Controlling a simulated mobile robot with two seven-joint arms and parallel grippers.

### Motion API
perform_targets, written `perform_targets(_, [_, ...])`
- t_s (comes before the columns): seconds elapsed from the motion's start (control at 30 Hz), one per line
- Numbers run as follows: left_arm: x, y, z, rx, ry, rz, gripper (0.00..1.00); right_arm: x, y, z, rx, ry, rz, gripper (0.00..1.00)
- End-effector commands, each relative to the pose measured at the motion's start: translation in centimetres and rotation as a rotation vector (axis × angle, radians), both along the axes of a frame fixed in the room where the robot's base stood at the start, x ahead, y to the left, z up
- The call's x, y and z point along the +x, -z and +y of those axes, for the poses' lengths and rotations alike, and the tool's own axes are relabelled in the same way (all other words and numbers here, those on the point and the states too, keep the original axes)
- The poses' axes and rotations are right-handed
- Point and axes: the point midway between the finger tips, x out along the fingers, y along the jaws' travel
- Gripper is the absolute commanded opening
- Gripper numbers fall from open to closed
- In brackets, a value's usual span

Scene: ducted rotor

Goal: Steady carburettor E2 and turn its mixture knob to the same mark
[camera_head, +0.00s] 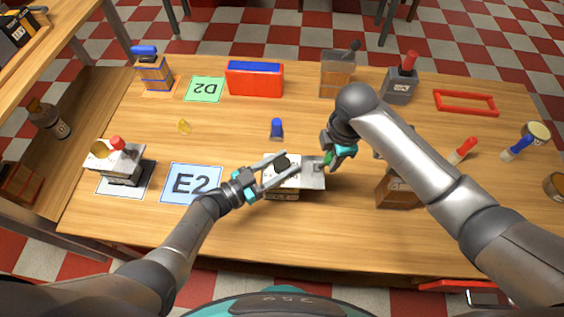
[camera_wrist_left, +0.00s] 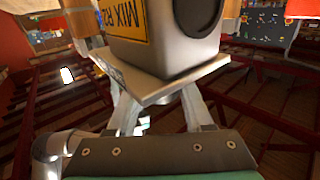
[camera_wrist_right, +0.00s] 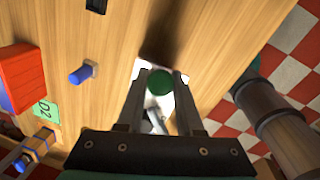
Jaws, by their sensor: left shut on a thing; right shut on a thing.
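The carburettor (camera_head: 313,180) is a pale grey block with a flat plate, just right of the blue-edged E2 card (camera_head: 190,183). In the left wrist view the carburettor (camera_wrist_left: 185,50) shows a yellow label reading "MIX" and a dark round opening. My left gripper (camera_head: 284,166) is shut on the carburettor, with its fingers reaching it from the left. My right gripper (camera_head: 326,163) is shut on the green mixture knob (camera_head: 329,157) at the carburettor's right end. In the right wrist view the round green knob (camera_wrist_right: 160,82) sits between the fingers. Its marks cannot be read.
A blue cylinder (camera_head: 277,129) stands behind the carburettor. A red box (camera_head: 254,80) and green D2 card (camera_head: 204,89) lie further back. A similar device with a red top (camera_head: 117,160) stands at left. A brown block (camera_head: 396,190) is partly under my right arm.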

Motion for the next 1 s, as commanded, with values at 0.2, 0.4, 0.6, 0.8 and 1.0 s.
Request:
perform_targets(0.2, [-0.10, 0.06, -0.04, 0.000, -0.008, 0.000, 0.00, 0.01, 0.01, 0.01, 0.000, 0.000, 0.000, 0.00])
perform_targets(0.4, [-0.23, 0.08, -0.17, -0.003, -0.126, 0.001, 0.00, 0.00, 0.01, 0.01, 0.000, 0.001, 0.000, 0.00])
perform_targets(0.6, [-0.15, 0.02, -0.17, -0.005, -0.325, 0.002, 0.00, 0.00, 0.00, 0.01, 0.000, 0.001, 0.000, 0.00])
perform_targets(0.8, [-0.05, 0.06, 0.00, 0.001, -0.405, 0.002, 0.00, 0.01, 0.00, 0.01, 0.001, 0.001, 0.000, 0.00])
perform_targets(1.0, [-0.03, 0.07, 0.04, 0.002, -0.409, 0.002, 0.00, 0.01, 0.00, 0.02, 0.001, 0.001, -0.001, 0.00])
